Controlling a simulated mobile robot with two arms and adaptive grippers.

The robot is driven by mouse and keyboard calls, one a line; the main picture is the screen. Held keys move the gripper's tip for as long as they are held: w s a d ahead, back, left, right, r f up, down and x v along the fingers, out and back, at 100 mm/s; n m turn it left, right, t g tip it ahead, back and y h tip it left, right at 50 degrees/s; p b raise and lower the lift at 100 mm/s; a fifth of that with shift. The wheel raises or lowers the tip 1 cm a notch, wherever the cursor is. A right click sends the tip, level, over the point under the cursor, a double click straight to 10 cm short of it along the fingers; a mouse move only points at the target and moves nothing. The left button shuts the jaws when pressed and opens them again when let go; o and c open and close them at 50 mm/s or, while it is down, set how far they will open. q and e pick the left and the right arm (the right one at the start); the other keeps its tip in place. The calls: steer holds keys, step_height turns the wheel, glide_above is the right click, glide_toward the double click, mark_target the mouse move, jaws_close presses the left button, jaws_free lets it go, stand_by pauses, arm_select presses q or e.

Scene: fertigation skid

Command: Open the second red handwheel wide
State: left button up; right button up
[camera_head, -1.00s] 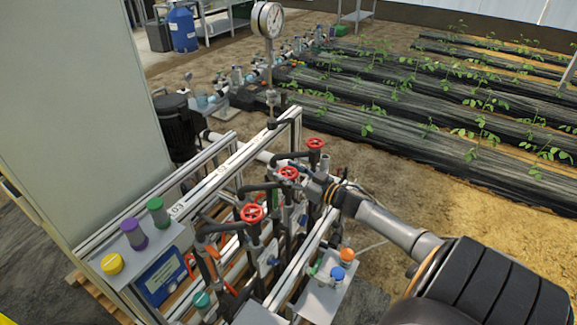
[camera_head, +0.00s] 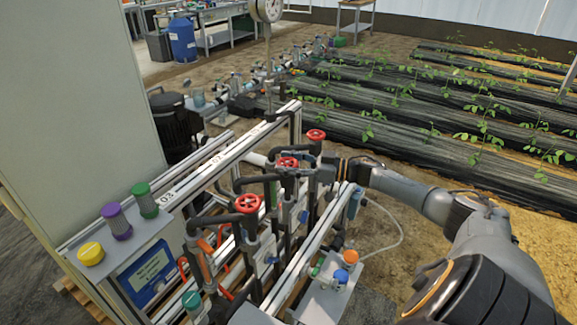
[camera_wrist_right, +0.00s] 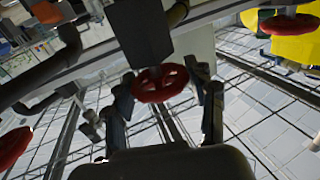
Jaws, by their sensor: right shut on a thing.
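Three red handwheels stand in a row on the skid: the near one (camera_head: 247,203), the second, middle one (camera_head: 287,162) and the far one (camera_head: 316,135). My right gripper (camera_head: 300,172) reaches in from the right at the middle handwheel and is shut on it. In the right wrist view the middle handwheel (camera_wrist_right: 160,84) sits between the two fingers of my right gripper (camera_wrist_right: 165,100). Parts of the fingers are hidden in the head view, and how far the wheel is turned cannot be told. My left gripper is not in view.
Dark pipes and aluminium rails (camera_head: 215,165) crowd around the handwheels. A panel with yellow, purple and green caps (camera_head: 130,245) stands at the left front. A small plate with a blue and an orange cap (camera_head: 325,295) is at the right. Soil and plant rows lie beyond.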

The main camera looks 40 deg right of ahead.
steer(key=o, duration=1.2)
steer(key=shift+w+a, duration=0.1)
steer(key=shift+w, duration=0.05)
steer(key=v, duration=1.2)
